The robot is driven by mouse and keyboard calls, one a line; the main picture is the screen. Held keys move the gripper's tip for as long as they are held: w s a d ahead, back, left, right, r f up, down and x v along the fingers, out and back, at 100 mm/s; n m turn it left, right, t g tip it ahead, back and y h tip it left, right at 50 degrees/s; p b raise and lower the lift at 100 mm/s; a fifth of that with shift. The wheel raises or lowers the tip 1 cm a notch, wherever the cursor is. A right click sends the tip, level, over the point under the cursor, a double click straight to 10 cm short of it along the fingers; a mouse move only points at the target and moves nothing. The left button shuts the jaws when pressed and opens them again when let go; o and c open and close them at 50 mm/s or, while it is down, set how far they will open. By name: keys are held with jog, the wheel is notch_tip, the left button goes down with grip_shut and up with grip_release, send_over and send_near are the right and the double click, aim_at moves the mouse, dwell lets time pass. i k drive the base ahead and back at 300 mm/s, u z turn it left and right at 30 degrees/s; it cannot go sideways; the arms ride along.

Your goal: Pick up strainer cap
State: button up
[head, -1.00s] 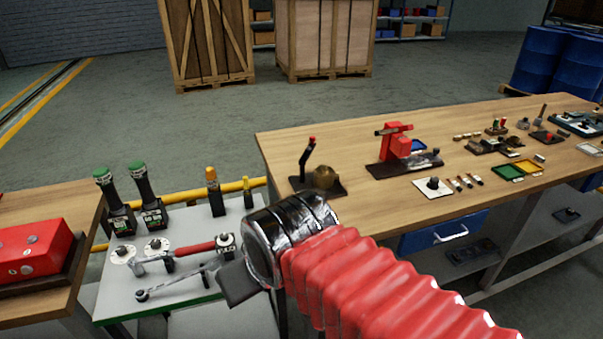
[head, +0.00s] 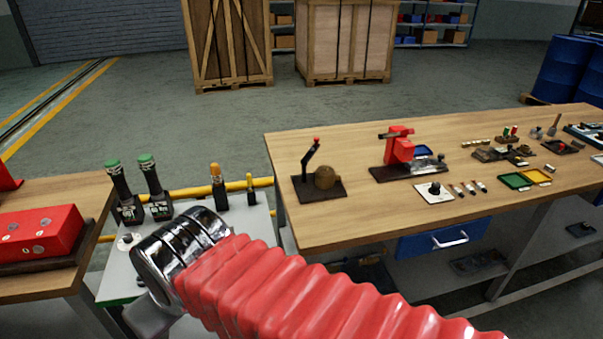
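I cannot tell for certain which item is the strainer cap. A round brown-bronze piece (head: 325,177) sits on a black plate beside a lever with a red knob (head: 311,155), on the wooden bench. A small dark knob-like part (head: 434,188) stands on a white plate further right. My arm, in a red ribbed sleeve with a chrome collar, reaches over the grey side table (head: 237,222). My gripper (head: 150,318) is at the lower left beyond the collar. Only a grey part of it shows, and its fingertips are hidden.
A red box (head: 40,235) is on the left wooden bench. The long wooden bench (head: 400,225) holds a red vise-like device (head: 399,145) and several trays.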

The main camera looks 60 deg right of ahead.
aim_at(325, 171)
jog(key=u, duration=1.65)
jog(key=k, duration=1.75)
jog(key=z, duration=1.4)
